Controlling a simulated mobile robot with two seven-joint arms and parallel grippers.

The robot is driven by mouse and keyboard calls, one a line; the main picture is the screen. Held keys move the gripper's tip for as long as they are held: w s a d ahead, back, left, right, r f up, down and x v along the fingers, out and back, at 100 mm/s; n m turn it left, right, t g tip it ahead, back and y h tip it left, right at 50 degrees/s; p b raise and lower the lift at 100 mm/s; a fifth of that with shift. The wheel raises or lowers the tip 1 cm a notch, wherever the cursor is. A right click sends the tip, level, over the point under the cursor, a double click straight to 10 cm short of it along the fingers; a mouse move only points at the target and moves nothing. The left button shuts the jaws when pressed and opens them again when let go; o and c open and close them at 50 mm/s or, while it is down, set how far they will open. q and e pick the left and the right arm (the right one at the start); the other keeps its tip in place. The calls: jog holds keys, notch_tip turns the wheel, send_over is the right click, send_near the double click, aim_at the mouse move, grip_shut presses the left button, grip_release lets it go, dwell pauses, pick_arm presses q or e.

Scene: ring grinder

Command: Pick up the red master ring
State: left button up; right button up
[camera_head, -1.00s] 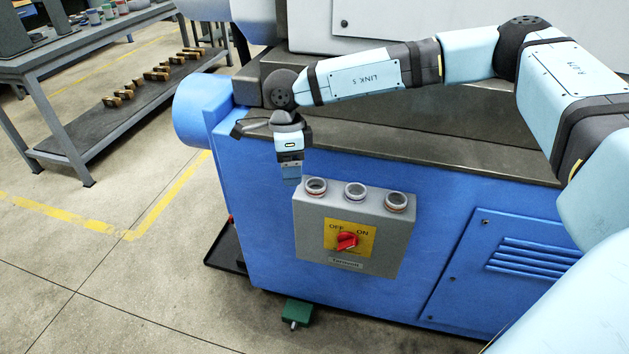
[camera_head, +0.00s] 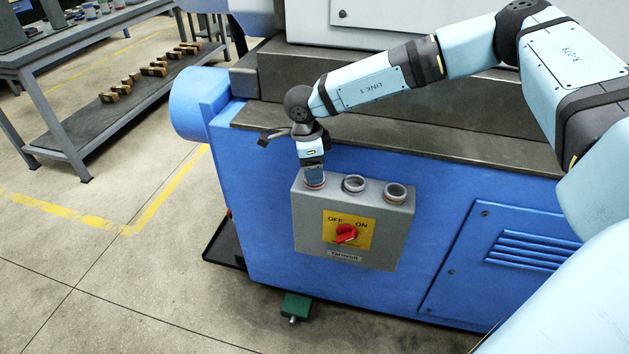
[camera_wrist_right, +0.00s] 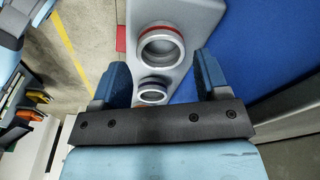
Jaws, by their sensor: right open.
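The red master ring (camera_head: 315,186) is a grey metal ring with a red band. It sits at the left end of the grey switch box's top (camera_head: 333,184). It shows more clearly in the right wrist view (camera_wrist_right: 162,45), a little beyond the fingertips and roughly between their lines. My right gripper (camera_head: 313,173) points down over this ring and partly hides it. In the wrist view, its two blue fingers (camera_wrist_right: 161,72) are spread apart with nothing held between them.
A ring with a blue band (camera_wrist_right: 152,90) and another ring (camera_head: 395,192) stand to the right on the box. The box front has a red rotary switch (camera_head: 347,233). The blue machine (camera_head: 450,190) rises close behind. A grey workbench (camera_head: 90,60) stands far left.

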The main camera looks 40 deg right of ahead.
jog(key=f, duration=0.3)
jog(key=shift+d+f, duration=0.15)
jog(key=shift+d, duration=0.1)
jog(key=shift+c, duration=0.5)
jog(key=c, duration=0.7)
jog(key=shift+o, duration=0.2)
